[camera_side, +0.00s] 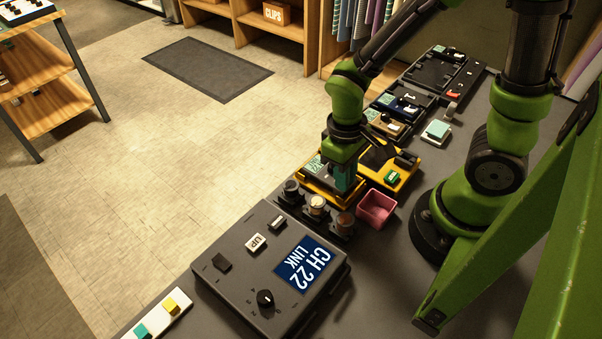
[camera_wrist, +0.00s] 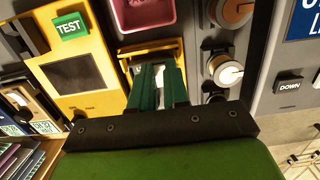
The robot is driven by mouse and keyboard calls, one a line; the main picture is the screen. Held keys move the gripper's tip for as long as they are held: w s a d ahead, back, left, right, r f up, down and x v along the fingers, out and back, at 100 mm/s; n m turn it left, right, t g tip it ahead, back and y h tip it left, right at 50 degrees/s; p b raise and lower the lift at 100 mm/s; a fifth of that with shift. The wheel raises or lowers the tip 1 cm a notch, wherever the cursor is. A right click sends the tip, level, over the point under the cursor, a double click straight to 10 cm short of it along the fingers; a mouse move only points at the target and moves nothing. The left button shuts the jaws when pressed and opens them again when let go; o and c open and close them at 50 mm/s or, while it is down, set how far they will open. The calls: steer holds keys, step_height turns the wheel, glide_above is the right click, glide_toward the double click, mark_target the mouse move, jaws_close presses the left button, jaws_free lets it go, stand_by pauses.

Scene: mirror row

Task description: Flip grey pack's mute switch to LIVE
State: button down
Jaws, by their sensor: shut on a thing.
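My gripper (camera_side: 340,178) points down at a yellow cradle (camera_side: 331,196) beside the yellow tester. Its green fingers also show in the wrist view (camera_wrist: 158,88), close together inside the cradle's yellow frame (camera_wrist: 152,52). They are shut on what looks like the grey pack (camera_side: 323,172), a dark body with a pale teal label, sitting low in the cradle. The fingers and the wrist cover most of the pack. I cannot make out its mute switch or which way it is set.
The yellow tester (camera_side: 394,166) with a green TEST button stands right behind. A pink bin (camera_side: 376,207) and a row of round knobs (camera_side: 317,206) are close by. The CH 22 console (camera_side: 270,268) stands in front. Other packs (camera_side: 386,125) lie in trays farther back.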

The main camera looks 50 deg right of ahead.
mark_target(334, 181)
steer(key=c, duration=1.1)
jaws_free()
step_height(334, 181, up, 17)
steer(key=w, duration=0.1)
steer(key=shift+w, duration=0.35)
steer(key=shift+f, duration=0.1)
steer(key=d+r+m+t, duration=0.1)
steer(key=t, duration=0.1)
steer(key=r+m+t+y, duration=0.1)
steer(key=t, duration=0.2)
steer(key=d+r+m+t+y, duration=0.1)
steer(key=m+t, duration=0.1)
steer(key=t, duration=0.1)
steer(key=shift+s+d+r, duration=0.15)
steer(key=shift+d+r, duration=0.1)
steer(key=shift+d, duration=0.1)
